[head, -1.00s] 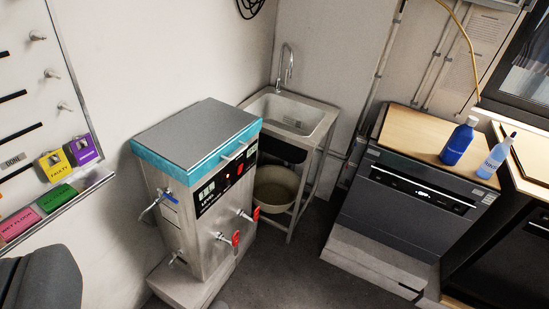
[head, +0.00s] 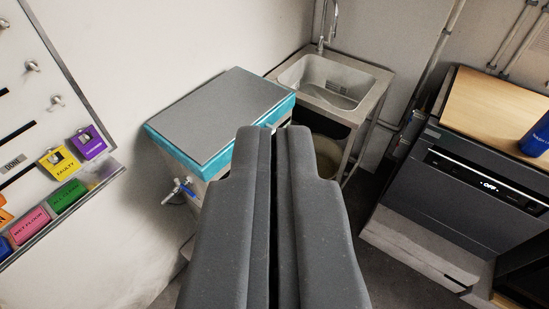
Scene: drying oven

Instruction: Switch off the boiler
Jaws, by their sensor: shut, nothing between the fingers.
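The boiler (head: 215,115) is a steel box with a grey lid and a teal rim. It stands left of centre against the white wall. A tap with a blue handle (head: 181,188) sticks out on its left side. My gripper (head: 273,132) is shut and empty. It fills the lower middle of the view, its tips overlapping the boiler's right edge in the picture. I cannot tell whether they touch it. My gripper hides the boiler's front panel, with its switch and red-handled taps.
A steel sink (head: 335,85) stands behind and right of the boiler, with a bucket (head: 327,155) below. A dark dishwasher (head: 465,185) is at the right under a wooden worktop (head: 500,110) with a blue bottle (head: 537,135). A tag board (head: 60,130) hangs on the left wall.

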